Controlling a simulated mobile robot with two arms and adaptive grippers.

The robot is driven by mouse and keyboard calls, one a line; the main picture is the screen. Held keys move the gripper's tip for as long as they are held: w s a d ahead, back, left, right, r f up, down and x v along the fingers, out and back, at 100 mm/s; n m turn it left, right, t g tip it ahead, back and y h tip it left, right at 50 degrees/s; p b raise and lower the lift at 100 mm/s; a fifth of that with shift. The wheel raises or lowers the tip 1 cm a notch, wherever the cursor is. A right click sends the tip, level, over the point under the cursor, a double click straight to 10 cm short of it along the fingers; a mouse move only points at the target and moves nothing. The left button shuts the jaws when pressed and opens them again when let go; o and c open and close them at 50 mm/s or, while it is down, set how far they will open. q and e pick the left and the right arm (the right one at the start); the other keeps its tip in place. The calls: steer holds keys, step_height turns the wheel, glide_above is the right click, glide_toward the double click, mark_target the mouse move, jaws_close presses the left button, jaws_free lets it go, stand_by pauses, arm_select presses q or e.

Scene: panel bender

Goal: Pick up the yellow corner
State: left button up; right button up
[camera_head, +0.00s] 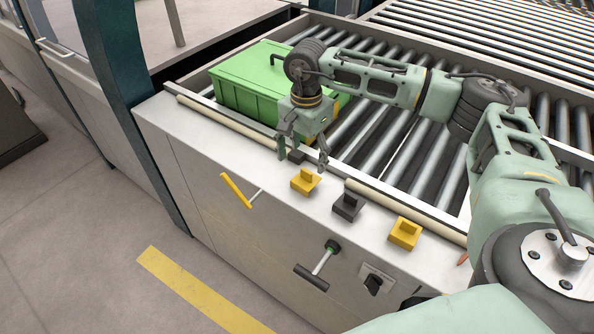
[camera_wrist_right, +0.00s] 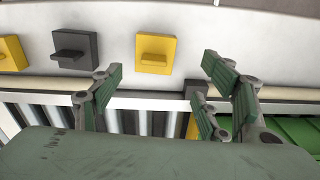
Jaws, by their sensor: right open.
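One yellow corner (camera_head: 305,181) sits on the white ledge, just in front of my right gripper; it also shows between the fingers in the right wrist view (camera_wrist_right: 156,53). A second yellow corner (camera_head: 404,233) sits further right on the ledge and shows at the left edge of the wrist view (camera_wrist_right: 12,54). My right gripper (camera_head: 302,160) is open and empty, above the ledge with its fingers pointing down; its spread fingers show in the wrist view (camera_wrist_right: 162,68). Contact with the nearer corner is not visible. My left gripper is out of view.
A black corner (camera_head: 347,206) sits between the yellow ones; another (camera_wrist_right: 196,90) is near the fingers. A green crate (camera_head: 238,92) stands on the rollers (camera_head: 432,155) behind the ledge. A yellow handle (camera_head: 236,190) and a black handle (camera_head: 312,277) stick out of the front panel.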

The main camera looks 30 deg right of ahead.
mark_target(306, 179)
steer(key=shift+s+f+p, duration=0.5)
steer(key=shift+s+f, duration=0.1)
steer(key=shift+s, duration=0.1)
step_height(306, 179, down, 2)
steer(key=shift+f+p, duration=0.25)
steer(key=shift+p, duration=0.8)
steer(key=shift+w+f, duration=0.25)
steer(key=shift+f, duration=1.1)
steer(key=c, duration=1)
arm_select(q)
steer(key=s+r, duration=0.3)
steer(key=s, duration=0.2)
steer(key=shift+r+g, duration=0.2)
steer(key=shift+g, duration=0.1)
arm_select(e)
steer(key=shift+c, duration=0.2)
